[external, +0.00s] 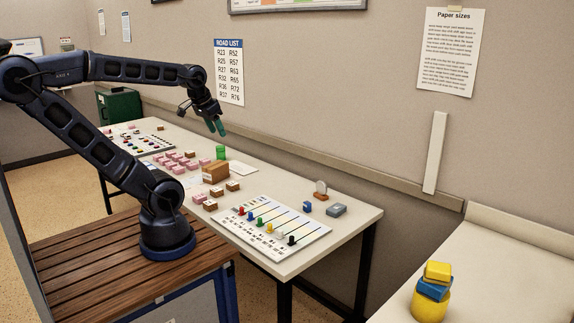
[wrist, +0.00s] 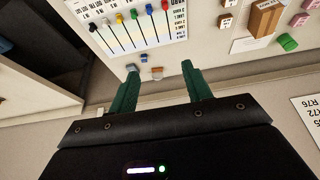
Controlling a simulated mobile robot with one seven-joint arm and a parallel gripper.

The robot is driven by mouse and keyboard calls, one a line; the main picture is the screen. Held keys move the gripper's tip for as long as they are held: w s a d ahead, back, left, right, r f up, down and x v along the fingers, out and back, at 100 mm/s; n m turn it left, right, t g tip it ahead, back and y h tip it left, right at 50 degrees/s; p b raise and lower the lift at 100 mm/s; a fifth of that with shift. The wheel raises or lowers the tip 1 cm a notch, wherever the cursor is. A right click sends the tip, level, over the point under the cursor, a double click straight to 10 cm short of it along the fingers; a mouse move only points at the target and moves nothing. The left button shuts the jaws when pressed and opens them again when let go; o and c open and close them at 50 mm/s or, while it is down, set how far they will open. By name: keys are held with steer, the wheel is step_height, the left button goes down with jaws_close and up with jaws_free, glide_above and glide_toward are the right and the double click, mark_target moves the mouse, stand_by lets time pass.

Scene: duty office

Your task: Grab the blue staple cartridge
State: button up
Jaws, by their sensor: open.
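The blue staple cartridge (external: 307,207) is a small blue block on the long table, just past the far edge of the white peg board. It also shows in the wrist view (wrist: 143,57), beyond the fingertips and between their lines. A grey block (external: 336,210) stands to its right, and an orange-brown piece with a rounded grey top (external: 320,191) stands behind it. My gripper (external: 218,127) hangs high above the table, near the wall. Its two green fingers (wrist: 159,71) are spread apart, with nothing held between them.
The white peg board (external: 275,228) has a row of coloured pegs. A brown box (external: 215,172), a green piece (external: 220,152) and several pink blocks stand farther left. The wall rises right behind the table. A yellow pot (external: 431,305) stands on the right-hand surface.

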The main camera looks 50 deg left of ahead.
steer(key=w+d+f+m+g+h, duration=0.1)
steer(key=w+d+f+m+g, duration=0.15)
steer(key=w+m, duration=0.6)
steer(key=m+g+h, duration=0.3)
steer(key=m+h, duration=0.1)
steer(key=m, duration=0.8)
glide_above(307, 202)
steer(key=a, duration=0.3)
step_height(307, 202, down, 26)
steer(key=shift+n, duration=0.25)
steer(key=x, duration=0.5)
steer(key=shift+w+a+f, duration=0.15)
steer(key=shift+w+f, duration=0.05)
steer(key=shift+w, duration=0.05)
steer(key=shift+a+f+x, duration=0.1)
steer(key=shift+a+x, duration=0.05)
steer(key=shift+x, duration=0.75)
steer(key=shift+a+f+x, duration=0.1)
steer(key=shift+a+x, duration=0.05)
steer(key=shift+x, duration=0.75)
steer(key=shift+a+x, duration=0.15)
steer(key=shift+x, duration=0.75)
steer(key=shift+w, duration=0.1)
steer(key=c, duration=1.1)
steer(key=shift+o, duration=0.2)
steer(key=shift+r+y, duration=0.1)
steer(key=shift+y, duration=0.2)
